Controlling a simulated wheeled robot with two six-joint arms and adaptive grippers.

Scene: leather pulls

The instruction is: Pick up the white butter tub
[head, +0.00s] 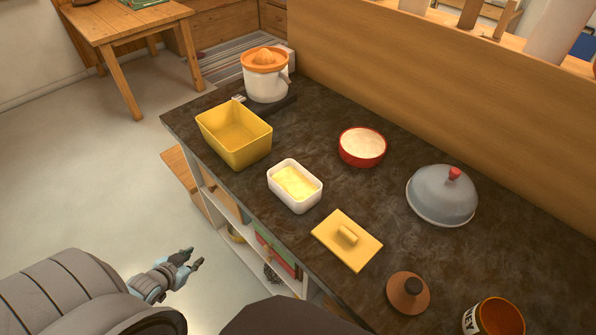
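The white butter tub (294,200) stands uncovered on the dark countertop, with yellow butter inside. A yellow lid with a small handle (347,239) lies flat on the counter just to its right and nearer the front. My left gripper (197,258) is low at the left, beyond the counter's front edge and apart from the tub. Its fingers are spread with nothing between them. My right gripper is not in view.
On the dark counter (330,120) are a yellow bin (235,134), a juicer (266,78), a red bowl (362,147), a grey dome (442,196), a brown lid (408,292) and a jar (494,318). A wooden panel (420,75) runs behind. Shelves sit below the front edge.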

